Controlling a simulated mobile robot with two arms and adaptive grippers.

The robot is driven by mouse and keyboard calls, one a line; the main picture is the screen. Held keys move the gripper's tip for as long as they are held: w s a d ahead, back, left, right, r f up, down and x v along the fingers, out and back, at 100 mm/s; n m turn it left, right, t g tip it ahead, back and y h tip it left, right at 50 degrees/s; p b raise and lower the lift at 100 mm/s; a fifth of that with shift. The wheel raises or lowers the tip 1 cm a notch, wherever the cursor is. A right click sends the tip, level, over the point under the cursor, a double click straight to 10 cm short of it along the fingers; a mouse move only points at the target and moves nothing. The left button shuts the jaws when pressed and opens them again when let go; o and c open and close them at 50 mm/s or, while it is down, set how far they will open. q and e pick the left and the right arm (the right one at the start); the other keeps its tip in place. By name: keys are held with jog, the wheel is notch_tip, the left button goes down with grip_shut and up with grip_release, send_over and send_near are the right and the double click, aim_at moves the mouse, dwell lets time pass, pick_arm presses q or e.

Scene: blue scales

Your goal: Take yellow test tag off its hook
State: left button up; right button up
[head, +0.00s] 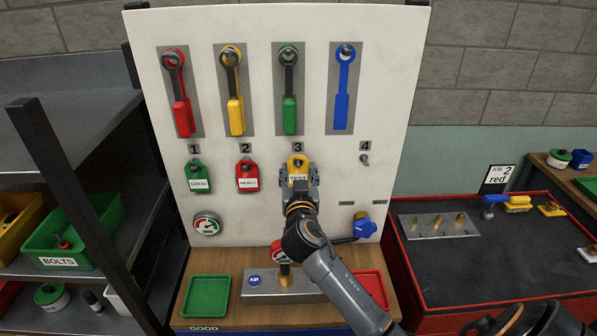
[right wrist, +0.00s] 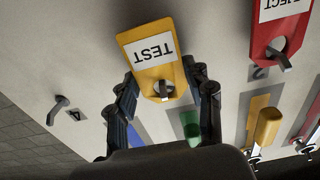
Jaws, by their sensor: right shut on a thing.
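The yellow test tag (head: 298,170) is at peg position 3 on the white board (head: 325,215), with its white TEST label showing. In the right wrist view the tag (right wrist: 172,72) appears upside down, and the metal hook (right wrist: 163,90) shows in its hole. My right gripper (head: 299,186) is at the tag from below and is shut on it; in the right wrist view its two black fingers (right wrist: 166,92) lie along the tag's two sides. The fingers' exact contact is partly hidden. My left gripper is not in view.
A green tag (head: 199,178) and a red tag (head: 247,178) hang to the left; the hook under 4 (head: 365,159) is empty. Four coloured levers hang above. A blue valve handle (head: 364,227) and a gauge (head: 206,225) are lower. Green (head: 207,296) and red trays lie below.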

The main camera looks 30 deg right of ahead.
jog(key=v, duration=0.7)
jog(key=shift+s+a, duration=0.15)
jog(key=shift+s, duration=0.1)
dwell(1.0)
jog(key=shift+r, duration=0.2)
